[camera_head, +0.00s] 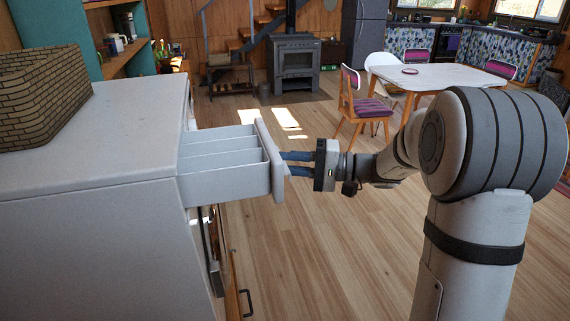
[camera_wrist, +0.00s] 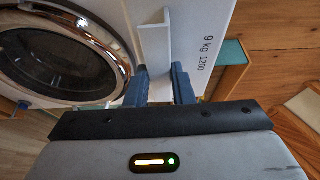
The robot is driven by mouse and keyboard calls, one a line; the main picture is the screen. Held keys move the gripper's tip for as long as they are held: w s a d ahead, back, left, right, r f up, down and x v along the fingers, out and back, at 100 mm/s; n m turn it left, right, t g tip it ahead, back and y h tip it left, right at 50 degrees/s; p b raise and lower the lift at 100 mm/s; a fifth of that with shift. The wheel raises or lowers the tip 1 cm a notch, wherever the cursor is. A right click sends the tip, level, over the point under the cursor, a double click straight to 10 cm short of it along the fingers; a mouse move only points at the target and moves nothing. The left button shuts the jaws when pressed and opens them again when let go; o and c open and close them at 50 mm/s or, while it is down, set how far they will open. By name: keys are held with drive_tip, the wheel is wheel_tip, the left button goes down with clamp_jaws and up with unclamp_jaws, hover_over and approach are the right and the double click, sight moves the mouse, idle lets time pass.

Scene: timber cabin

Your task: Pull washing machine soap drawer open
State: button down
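The soap drawer (camera_head: 222,178) is pulled well out of the upper front of the white washing machine (camera_head: 95,220). Its open top shows long compartments with thin dividers, and they look empty. My gripper (camera_head: 283,163) is at the drawer's outer face, its two blue fingers pointing at it. In the wrist view the fingers (camera_wrist: 160,72) are apart, with their tips at the pale drawer front (camera_wrist: 169,40). The fingertips partly merge with the drawer front, so I cannot tell whether they clamp it. The round door (camera_wrist: 70,58) shows at the left.
A wooden cabinet with a dark handle (camera_head: 246,303) is beside the machine. The wood floor (camera_head: 310,240) beneath my gripper is clear. A chair (camera_head: 362,105) and white table (camera_head: 440,78) stand farther back.

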drive_tip(key=c, duration=1.5)
unclamp_jaws()
drive_tip(key=shift+s+a+f, duration=0.1)
drive_tip(key=shift+a+f, duration=0.05)
drive_tip(key=shift+f, duration=0.25)
drive_tip(key=shift+o, duration=0.9)
drive_tip(key=shift+r, duration=0.2)
drive_tip(key=s+d+b, duration=0.1)
drive_tip(key=d, duration=0.6)
drive_tip(key=shift+d, duration=0.4)
